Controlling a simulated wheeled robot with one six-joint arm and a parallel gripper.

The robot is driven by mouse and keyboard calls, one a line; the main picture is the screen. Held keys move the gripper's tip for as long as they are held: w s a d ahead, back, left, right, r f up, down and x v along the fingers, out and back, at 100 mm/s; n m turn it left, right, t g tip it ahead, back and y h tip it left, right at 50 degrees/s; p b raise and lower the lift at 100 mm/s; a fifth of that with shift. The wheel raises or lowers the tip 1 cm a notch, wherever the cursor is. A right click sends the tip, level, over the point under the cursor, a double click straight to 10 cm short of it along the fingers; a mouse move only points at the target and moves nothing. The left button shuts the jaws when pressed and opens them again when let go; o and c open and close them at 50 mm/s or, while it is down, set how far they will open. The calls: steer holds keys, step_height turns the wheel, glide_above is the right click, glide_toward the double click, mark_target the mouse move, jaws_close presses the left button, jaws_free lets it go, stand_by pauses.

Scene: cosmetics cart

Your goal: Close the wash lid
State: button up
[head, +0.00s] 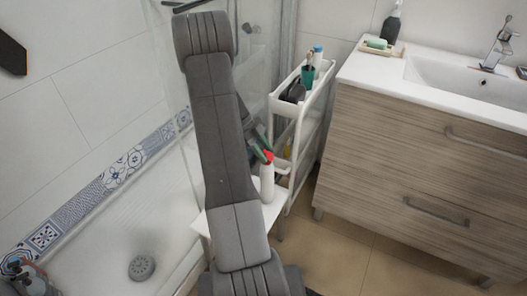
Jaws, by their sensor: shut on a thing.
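A white wash bottle (267,184) stands upright on a small white stool (274,212), just right of my arm. Its red lid (267,156) shows at the top of the bottle. My gripper (264,150) reaches down from behind my arm to the lid and is shut on it. Much of the gripper is hidden by my arm, and the fingers are small here. I cannot tell whether the lid is fully seated on the bottle.
A narrow white cart (304,128) stands behind the stool, with a teal cup (307,77) and other toiletries on top. A wooden vanity (420,165) with a sink (465,82) is at right. The shower tray (105,262) is at left. Tan floor is clear between.

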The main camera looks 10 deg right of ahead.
steer(key=o, duration=1)
steer(key=shift+f, duration=0.1)
step_height(320, 180, up, 10)
steer(key=shift+r+p, duration=0.1)
steer(key=shift+p, duration=0.4)
